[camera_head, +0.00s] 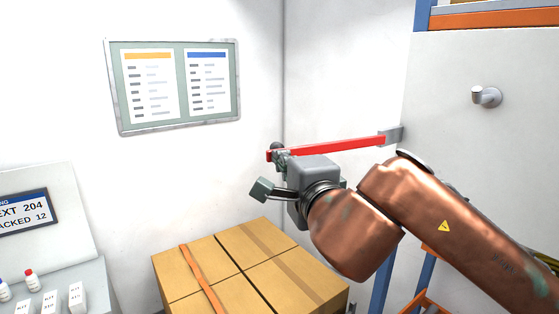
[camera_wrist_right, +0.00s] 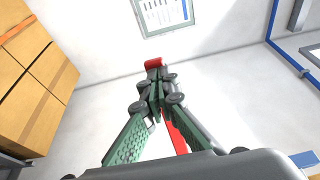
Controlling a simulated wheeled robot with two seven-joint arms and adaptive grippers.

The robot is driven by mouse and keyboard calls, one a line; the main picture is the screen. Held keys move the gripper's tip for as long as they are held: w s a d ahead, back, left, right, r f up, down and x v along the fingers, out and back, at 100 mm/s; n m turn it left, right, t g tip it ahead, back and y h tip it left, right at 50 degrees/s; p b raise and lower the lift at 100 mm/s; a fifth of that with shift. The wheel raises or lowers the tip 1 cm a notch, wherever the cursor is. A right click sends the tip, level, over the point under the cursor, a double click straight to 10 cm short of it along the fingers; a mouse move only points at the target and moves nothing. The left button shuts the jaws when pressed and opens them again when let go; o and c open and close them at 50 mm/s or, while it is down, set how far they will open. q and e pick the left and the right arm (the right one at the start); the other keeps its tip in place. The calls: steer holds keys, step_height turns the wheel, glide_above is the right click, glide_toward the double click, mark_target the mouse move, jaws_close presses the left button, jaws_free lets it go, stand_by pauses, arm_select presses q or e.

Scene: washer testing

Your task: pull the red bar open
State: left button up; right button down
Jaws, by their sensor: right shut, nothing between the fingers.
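The red bar (camera_head: 335,145) runs nearly level in the head view, from a free end at the left to a grey bracket (camera_head: 392,135) at the right. My right gripper (camera_head: 279,153) is at the bar's left end and overlaps it in the picture. In the right wrist view its fingertips (camera_wrist_right: 155,76) are together with nothing between them. The bar's red end (camera_wrist_right: 153,63) shows just past the tips, and more red shows behind the right finger. I cannot tell whether the fingers touch the bar. My left gripper is not in view.
Cardboard boxes (camera_head: 205,268) with an orange strap stand below the gripper. A white panel with a peg (camera_head: 486,96) is at the right. A notice board (camera_head: 175,85) hangs on the wall. Small bottles and boxes sit on a counter (camera_head: 95,272) at lower left.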

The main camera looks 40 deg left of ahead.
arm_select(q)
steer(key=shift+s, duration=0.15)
arm_select(e)
steer(key=shift+s, duration=0.1)
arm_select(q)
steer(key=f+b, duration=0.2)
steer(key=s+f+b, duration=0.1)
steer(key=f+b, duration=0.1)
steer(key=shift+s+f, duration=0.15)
arm_select(e)
steer(key=s, duration=1.1)
steer(key=shift+s+d, duration=0.25)
steer(key=shift+d, duration=0.05)
steer(key=shift+a, duration=0.1)
